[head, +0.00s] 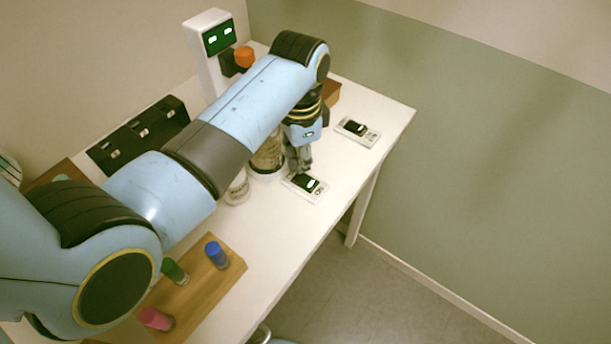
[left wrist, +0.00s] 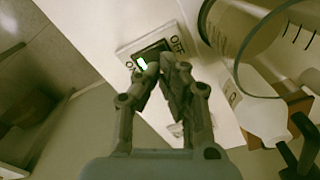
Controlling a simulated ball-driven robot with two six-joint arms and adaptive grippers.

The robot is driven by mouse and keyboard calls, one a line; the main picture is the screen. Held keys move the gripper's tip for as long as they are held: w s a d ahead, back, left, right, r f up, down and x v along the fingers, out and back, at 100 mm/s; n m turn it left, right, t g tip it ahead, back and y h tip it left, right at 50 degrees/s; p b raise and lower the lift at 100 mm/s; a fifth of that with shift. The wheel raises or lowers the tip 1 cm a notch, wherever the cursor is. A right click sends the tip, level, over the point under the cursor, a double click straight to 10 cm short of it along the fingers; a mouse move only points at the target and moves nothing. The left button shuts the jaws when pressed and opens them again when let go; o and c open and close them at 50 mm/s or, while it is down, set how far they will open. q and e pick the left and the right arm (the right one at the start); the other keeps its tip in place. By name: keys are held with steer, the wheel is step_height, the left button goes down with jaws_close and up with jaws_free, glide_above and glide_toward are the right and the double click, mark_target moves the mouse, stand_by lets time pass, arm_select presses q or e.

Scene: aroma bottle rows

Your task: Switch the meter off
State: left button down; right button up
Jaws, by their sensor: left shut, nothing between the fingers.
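A white meter tower (head: 207,65) stands at the back with a lit green display and an orange part on its side. A near white switch plate (head: 296,190) lies on the table with a black rocker and a lit mark. A similar far plate (head: 372,137) lies beyond it. My left gripper (head: 303,170) points down at the near plate, shut and empty. In the left wrist view the plate (left wrist: 129,52) reads ON and OFF, with the green light towards ON. The fingertips (left wrist: 161,68) cover part of the rocker; contact cannot be told. My right gripper is not in view.
A glass jar (head: 266,160) and a white bottle (head: 238,188) stand close beside the left gripper. A wooden board (head: 222,278) with several coloured-cap bottles is at the front. A black case (head: 140,135) lies at the back left. The table's right edge is near the plates.

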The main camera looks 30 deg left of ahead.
mark_target(301, 176)
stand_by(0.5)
arm_select(q)
steer(key=shift+f, duration=0.25)
steer(key=shift+f+b, duration=0.45)
steer(key=shift+f, duration=0.2)
stand_by(0.4)
steer(key=shift+f, duration=0.5)
step_height(301, 176, up, 2)
steer(key=shift+r+p, duration=0.25)
steer(key=shift+p, duration=0.9)
steer(key=shift+r, duration=2.25)
